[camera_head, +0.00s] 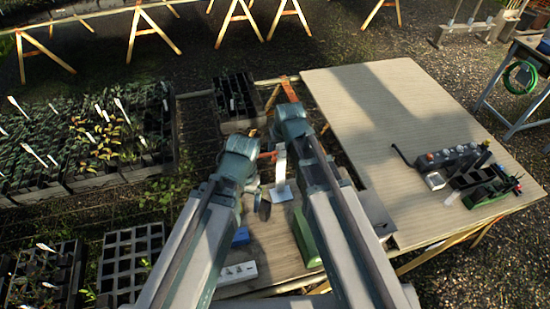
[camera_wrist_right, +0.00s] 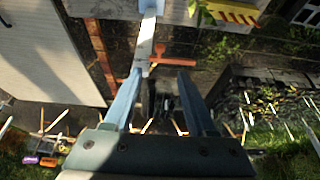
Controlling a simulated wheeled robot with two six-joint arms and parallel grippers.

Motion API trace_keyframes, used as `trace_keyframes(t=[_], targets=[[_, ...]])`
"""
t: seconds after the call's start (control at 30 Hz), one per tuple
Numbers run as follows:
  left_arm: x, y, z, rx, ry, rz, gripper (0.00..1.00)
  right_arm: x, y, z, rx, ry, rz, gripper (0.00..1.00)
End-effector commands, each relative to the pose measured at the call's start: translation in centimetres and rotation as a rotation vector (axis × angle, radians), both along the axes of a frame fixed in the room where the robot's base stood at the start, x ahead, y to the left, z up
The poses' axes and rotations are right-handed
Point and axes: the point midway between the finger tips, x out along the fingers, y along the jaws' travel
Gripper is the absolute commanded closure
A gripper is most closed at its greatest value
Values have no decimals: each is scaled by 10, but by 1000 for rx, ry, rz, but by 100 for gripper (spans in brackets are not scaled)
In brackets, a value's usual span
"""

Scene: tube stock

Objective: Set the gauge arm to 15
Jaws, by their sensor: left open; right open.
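A pale upright post (camera_head: 280,163) with an orange arm (camera_head: 267,155) stands on a light base (camera_head: 282,194) between my arms; I take it for the gauge. In the right wrist view the pale post (camera_wrist_right: 147,43) and orange arm (camera_wrist_right: 174,59) are just beyond the fingertips of my right gripper (camera_wrist_right: 158,76), which is open and empty. In the head view my right arm hides that gripper. My left gripper (camera_head: 258,203) is open, low beside the post's left. The gauge's scale marks are too small to read.
The table (camera_head: 350,100) is bare at the back right. A dark device with knobs (camera_head: 450,158) and a green-and-black holder (camera_head: 485,185) stand at its right. A white block (camera_head: 238,272) and a green object (camera_head: 305,240) lie near the front. Plant trays (camera_head: 85,185) fill the left.

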Motion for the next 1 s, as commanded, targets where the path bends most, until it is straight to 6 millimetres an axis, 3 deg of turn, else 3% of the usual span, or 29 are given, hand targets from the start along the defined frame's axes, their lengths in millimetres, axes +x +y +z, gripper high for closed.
trace_keyframes(t=[0.8,1.0], targets=[[1,0,-106,1,-4,-5,9,41,8,-106,0,1,0,44],[1,0,-122,1,-4,-10,9,49,10,-122,0,1,0,44]])
